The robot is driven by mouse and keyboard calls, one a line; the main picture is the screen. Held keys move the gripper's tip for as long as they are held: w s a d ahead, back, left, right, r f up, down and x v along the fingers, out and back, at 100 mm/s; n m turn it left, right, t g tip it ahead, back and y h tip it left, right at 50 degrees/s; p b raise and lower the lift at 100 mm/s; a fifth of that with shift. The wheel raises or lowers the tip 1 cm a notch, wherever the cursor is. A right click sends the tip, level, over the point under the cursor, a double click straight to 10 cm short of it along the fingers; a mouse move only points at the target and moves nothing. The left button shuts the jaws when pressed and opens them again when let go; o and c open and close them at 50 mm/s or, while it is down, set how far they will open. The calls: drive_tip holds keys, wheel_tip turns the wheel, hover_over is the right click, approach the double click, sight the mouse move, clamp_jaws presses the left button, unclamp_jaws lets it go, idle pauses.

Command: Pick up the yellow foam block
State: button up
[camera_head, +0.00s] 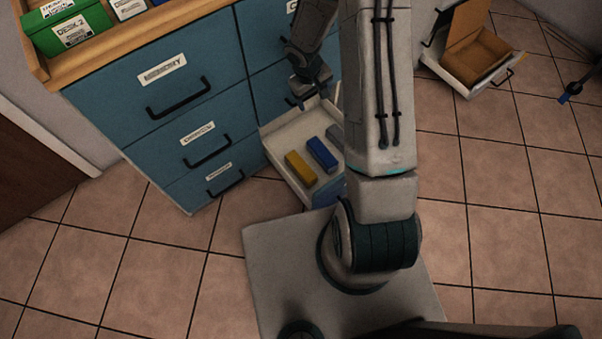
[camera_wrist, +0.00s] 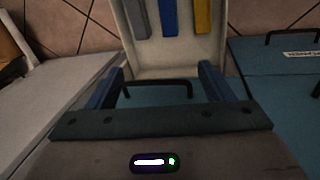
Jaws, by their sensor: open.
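The yellow foam block (camera_head: 301,169) lies in a pulled-out drawer (camera_head: 279,131), nearest its left side in the head view. In the wrist view the yellow block (camera_wrist: 204,18) is at the top right, partly cut off by the frame edge. My gripper (camera_head: 311,96) is over the cabinet end of the drawer, apart from the block.
A blue block (camera_head: 322,154) and a grey block (camera_head: 336,134) lie beside the yellow one. The teal cabinet (camera_head: 140,110) has its other drawers shut. An open cardboard box (camera_head: 478,55) sits at the upper right. Tiled floor is clear at left.

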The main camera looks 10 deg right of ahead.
sight(300, 165)
drive_tip(key=a+f+b, duration=0.1)
drive_tip(key=f+b, duration=0.2)
drive_tip(key=f, duration=0.8)
drive_tip(key=s+a+f+n+y+b, duration=0.1)
drive_tip(key=f+b, duration=0.2)
drive_tip(key=f, duration=0.9)
drive_tip(key=a+f+g+y+b, duration=0.1)
drive_tip(key=f+b, duration=0.3)
drive_tip(key=f, duration=0.8)
drive_tip(key=shift+s+a+f, duration=0.1)
drive_tip(key=shift+s+a, duration=0.3)
drive_tip(key=shift+a, duration=0.15)
drive_tip(key=f+b, duration=0.1)
drive_tip(key=f, duration=0.1)
drive_tip(key=f+b, duration=0.1)
drive_tip(key=f, duration=0.3)
drive_tip(key=shift+w+a+f+b, duration=0.1)
drive_tip(key=shift+a+f+b, duration=0.1)
drive_tip(key=shift+a+b, duration=0.15)
drive_tip(key=c, duration=1)
